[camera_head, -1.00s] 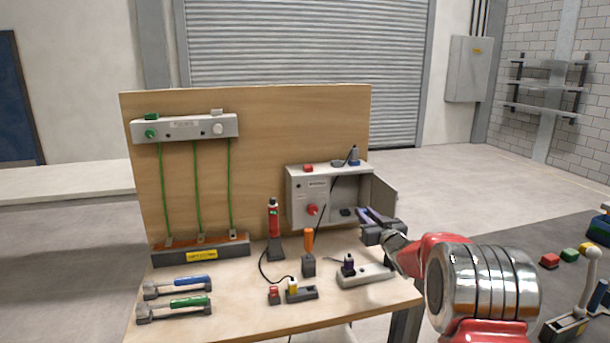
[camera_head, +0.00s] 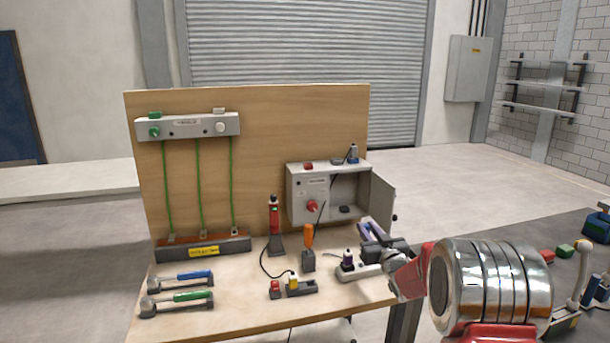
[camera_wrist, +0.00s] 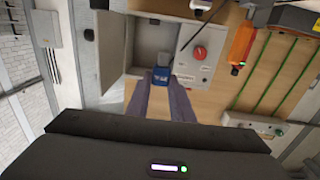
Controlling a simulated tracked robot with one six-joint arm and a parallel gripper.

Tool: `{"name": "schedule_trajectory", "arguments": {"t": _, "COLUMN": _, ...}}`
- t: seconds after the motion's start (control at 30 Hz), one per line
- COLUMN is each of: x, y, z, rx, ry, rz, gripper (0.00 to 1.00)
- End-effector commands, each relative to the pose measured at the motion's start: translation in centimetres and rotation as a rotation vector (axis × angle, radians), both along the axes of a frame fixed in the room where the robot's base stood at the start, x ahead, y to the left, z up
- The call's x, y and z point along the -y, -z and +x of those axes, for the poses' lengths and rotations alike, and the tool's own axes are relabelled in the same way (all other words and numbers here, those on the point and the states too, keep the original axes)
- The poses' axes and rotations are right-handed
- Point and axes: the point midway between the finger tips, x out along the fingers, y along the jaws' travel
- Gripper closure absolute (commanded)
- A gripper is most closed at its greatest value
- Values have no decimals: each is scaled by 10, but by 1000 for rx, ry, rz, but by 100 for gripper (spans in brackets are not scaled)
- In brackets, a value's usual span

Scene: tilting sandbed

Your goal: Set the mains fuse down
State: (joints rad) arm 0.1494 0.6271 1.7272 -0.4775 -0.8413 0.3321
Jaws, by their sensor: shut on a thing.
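A small blue block with pale marks (camera_wrist: 162,77), which I take to be the mains fuse, is held between the fingertips of my gripper (camera_wrist: 162,88) in the wrist view. My gripper (camera_head: 368,229) shows in the head view above the right side of the bench, in front of the open grey cabinet (camera_head: 297,205). The block cannot be picked out there from the purple-blue fingers. The cabinet is behind the block in the wrist view, with its red knob (camera_wrist: 200,52) to the block's right. The gripper appears clear of the cabinet.
A grey holder (camera_head: 372,271) with a dark purple-topped piece (camera_head: 348,258) lies below my gripper. An orange-handled tool (camera_head: 308,238) and a red tester (camera_head: 274,218) stand to its left. The cabinet door (camera_head: 382,200) hangs open. The front middle of the bench (camera_head: 240,312) is clear.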

Motion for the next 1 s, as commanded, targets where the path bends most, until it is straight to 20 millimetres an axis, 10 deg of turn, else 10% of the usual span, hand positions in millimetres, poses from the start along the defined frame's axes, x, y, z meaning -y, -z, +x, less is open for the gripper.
{"name": "schedule_trajectory", "arguments": {"t": 0.7, "x": -15, "y": 105, "z": -156, "rx": -4, "ry": 222, "rz": -1, "gripper": 100}}
{"name": "schedule_trajectory", "arguments": {"t": 1.0, "x": -37, "y": 109, "z": -171, "rx": 1, "ry": 198, "rz": 0, "gripper": 100}}
